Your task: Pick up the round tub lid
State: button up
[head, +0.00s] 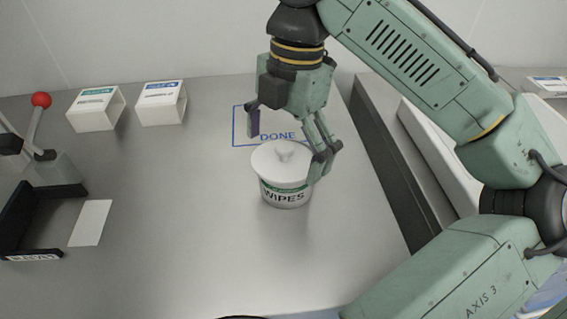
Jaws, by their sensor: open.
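One finger shows above and behind the lid's left side, the other at the right side of the lid and tub. Whether the right finger touches the lid cannot be told. Nothing is seen between the fingers except perhaps the knob below.
A blue outlined DONE area (243,127) lies behind the tub. A red-knobbed lever device (41,100), a black holder (30,225) and a white card (91,223) are at left. A dark raised edge (390,165) runs along the right.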

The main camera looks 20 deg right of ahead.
jog(key=shift+c, duration=0.2)
jog(key=c, duration=1.2)
jog(key=shift+c, duration=0.5)
